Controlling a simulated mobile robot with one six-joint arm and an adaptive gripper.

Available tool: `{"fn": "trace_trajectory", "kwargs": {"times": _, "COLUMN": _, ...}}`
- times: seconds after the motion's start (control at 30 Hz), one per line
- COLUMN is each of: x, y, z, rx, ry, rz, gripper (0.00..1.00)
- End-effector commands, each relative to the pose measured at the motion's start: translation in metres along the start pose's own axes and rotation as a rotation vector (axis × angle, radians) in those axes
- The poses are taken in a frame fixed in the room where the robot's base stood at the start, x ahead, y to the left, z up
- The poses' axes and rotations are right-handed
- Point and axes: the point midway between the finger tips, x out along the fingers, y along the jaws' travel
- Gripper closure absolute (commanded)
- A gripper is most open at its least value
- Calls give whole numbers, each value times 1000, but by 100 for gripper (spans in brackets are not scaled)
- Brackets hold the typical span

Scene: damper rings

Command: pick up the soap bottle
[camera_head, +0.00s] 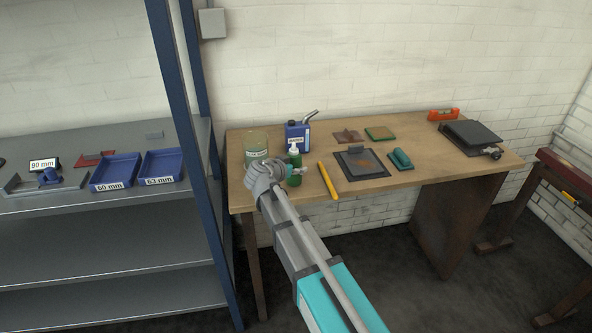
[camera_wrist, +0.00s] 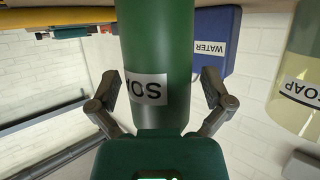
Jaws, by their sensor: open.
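The green soap bottle (camera_head: 294,155) with a pale pump top stands on the wooden bench near its left end; my gripper partly hides it in the head view. In the wrist view, which is upside down, the green bottle (camera_wrist: 160,45) with its SOAP label fills the middle. My gripper (camera_wrist: 163,92) is open, with one finger on each side of the bottle. I cannot tell whether the fingers touch it. In the head view my gripper (camera_head: 297,172) is at the bottle's near side.
A pale jar (camera_head: 256,144), labelled SOAP in the wrist view (camera_wrist: 299,90), stands left of the bottle. A blue WATER can (camera_head: 298,136) is close behind it. A yellow bar (camera_head: 327,181) lies to the right. The bench (camera_head: 430,172) has free room at front right.

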Motion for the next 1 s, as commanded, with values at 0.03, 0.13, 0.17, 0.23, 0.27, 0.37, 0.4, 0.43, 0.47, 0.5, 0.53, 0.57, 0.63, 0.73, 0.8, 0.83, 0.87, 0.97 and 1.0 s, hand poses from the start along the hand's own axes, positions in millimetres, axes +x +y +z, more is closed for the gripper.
{"fn": "trace_trajectory", "kwargs": {"times": 0.03, "x": 0, "y": 0, "z": 0, "rx": 0, "ry": 0, "rz": 0, "gripper": 0}}
{"fn": "trace_trajectory", "kwargs": {"times": 0.13, "x": 0, "y": 0, "z": 0, "rx": 0, "ry": 0, "rz": 0, "gripper": 0}}
{"fn": "trace_trajectory", "kwargs": {"times": 0.17, "x": 0, "y": 0, "z": 0, "rx": 0, "ry": 0, "rz": 0, "gripper": 0}}
{"fn": "trace_trajectory", "kwargs": {"times": 0.23, "x": 0, "y": 0, "z": 0, "rx": 0, "ry": 0, "rz": 0, "gripper": 0}}
{"fn": "trace_trajectory", "kwargs": {"times": 0.27, "x": 0, "y": 0, "z": 0, "rx": 0, "ry": 0, "rz": 0, "gripper": 0}}
{"fn": "trace_trajectory", "kwargs": {"times": 0.37, "x": -1, "y": 0, "z": 0, "rx": 0, "ry": 0, "rz": 0, "gripper": 0}}
{"fn": "trace_trajectory", "kwargs": {"times": 0.4, "x": -1, "y": 0, "z": 0, "rx": 0, "ry": 0, "rz": 0, "gripper": 0}}
{"fn": "trace_trajectory", "kwargs": {"times": 0.43, "x": -1, "y": 0, "z": 0, "rx": 0, "ry": 0, "rz": 0, "gripper": 4}}
{"fn": "trace_trajectory", "kwargs": {"times": 0.47, "x": -1, "y": 0, "z": 0, "rx": 0, "ry": 0, "rz": 0, "gripper": 9}}
{"fn": "trace_trajectory", "kwargs": {"times": 0.5, "x": -1, "y": 0, "z": 0, "rx": 0, "ry": 0, "rz": 0, "gripper": 17}}
{"fn": "trace_trajectory", "kwargs": {"times": 0.53, "x": -1, "y": 0, "z": 0, "rx": 0, "ry": 0, "rz": 0, "gripper": 22}}
{"fn": "trace_trajectory", "kwargs": {"times": 0.57, "x": -1, "y": 0, "z": 0, "rx": 0, "ry": 0, "rz": 0, "gripper": 28}}
{"fn": "trace_trajectory", "kwargs": {"times": 0.63, "x": -1, "y": 0, "z": 0, "rx": 0, "ry": 0, "rz": 0, "gripper": 41}}
{"fn": "trace_trajectory", "kwargs": {"times": 0.73, "x": -1, "y": 0, "z": 0, "rx": 0, "ry": 0, "rz": 0, "gripper": 59}}
{"fn": "trace_trajectory", "kwargs": {"times": 0.8, "x": -1, "y": 0, "z": 0, "rx": 0, "ry": 0, "rz": 0, "gripper": 72}}
{"fn": "trace_trajectory", "kwargs": {"times": 0.83, "x": -1, "y": 0, "z": 0, "rx": 0, "ry": 0, "rz": 0, "gripper": 78}}
{"fn": "trace_trajectory", "kwargs": {"times": 0.87, "x": -1, "y": 0, "z": 0, "rx": 0, "ry": 0, "rz": 0, "gripper": 84}}
{"fn": "trace_trajectory", "kwargs": {"times": 0.97, "x": 0, "y": 0, "z": 0, "rx": 0, "ry": 0, "rz": 0, "gripper": 88}}
{"fn": "trace_trajectory", "kwargs": {"times": 1.0, "x": 0, "y": 0, "z": 0, "rx": 0, "ry": 0, "rz": 0, "gripper": 88}}
